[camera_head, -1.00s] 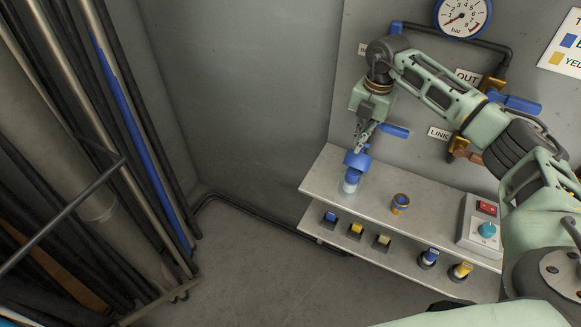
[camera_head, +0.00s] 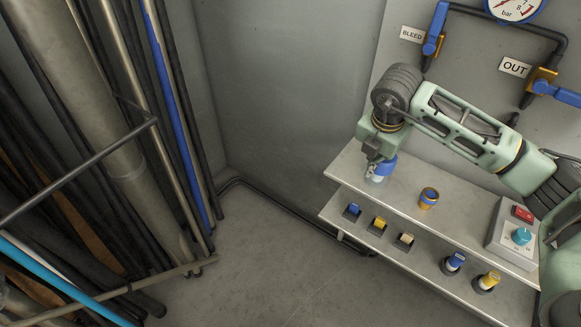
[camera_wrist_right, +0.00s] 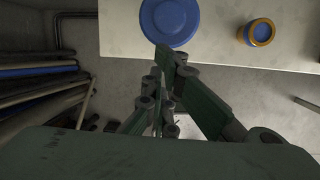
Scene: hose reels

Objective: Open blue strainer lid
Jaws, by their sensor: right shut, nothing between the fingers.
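The blue strainer lid (camera_head: 386,167) sits on a clear-looking strainer body at the left part of the grey shelf. In the right wrist view the lid shows from above as a round blue disc (camera_wrist_right: 170,20) and lies flat. My right gripper (camera_head: 371,168) is in front of the strainer on its left side, hiding part of it. In the right wrist view my right gripper (camera_wrist_right: 164,62) is shut and empty, its tips close to the disc's near edge; I cannot tell whether they touch. My left gripper is not in view.
A blue-and-yellow ring fitting (camera_head: 429,198) stands right of the strainer on the shelf (camera_head: 470,215). A control box (camera_head: 515,235) stands at the right end. Several blue and yellow pieces sit on the lower ledge. Pipes and a blue bar (camera_head: 175,95) line the left wall.

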